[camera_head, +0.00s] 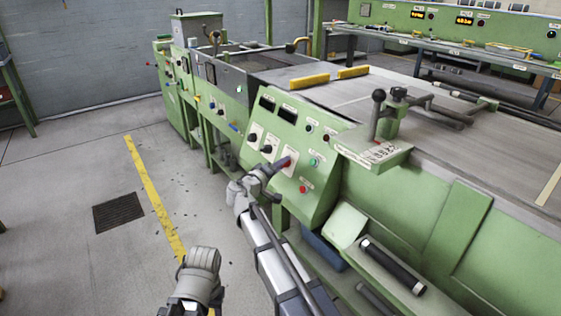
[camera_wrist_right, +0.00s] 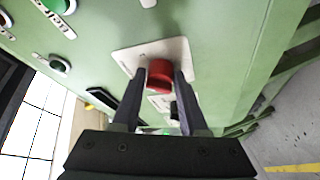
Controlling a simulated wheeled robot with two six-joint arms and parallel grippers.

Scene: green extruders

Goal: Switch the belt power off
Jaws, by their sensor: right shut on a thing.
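A red knob (camera_wrist_right: 160,74) on a pale square plate (camera_wrist_right: 122,58) sits on the green panel in the right wrist view. In the head view the same knob (camera_head: 286,162) shows at the tip of my right gripper (camera_head: 279,166), on the sloped control panel (camera_head: 309,190). My right gripper (camera_wrist_right: 160,85) has one dark finger on each side of the red knob and is shut on it. The knob's pointer and label cannot be read. A left arm link shows at the bottom of the head view; the left gripper's fingers are not seen.
Two black knobs on white plates (camera_head: 255,134) sit left of the red knob. A green button (camera_head: 314,161) and a lower red button (camera_head: 303,189) are close by on the right. A lever (camera_head: 378,110) stands above right. The floor at left is open.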

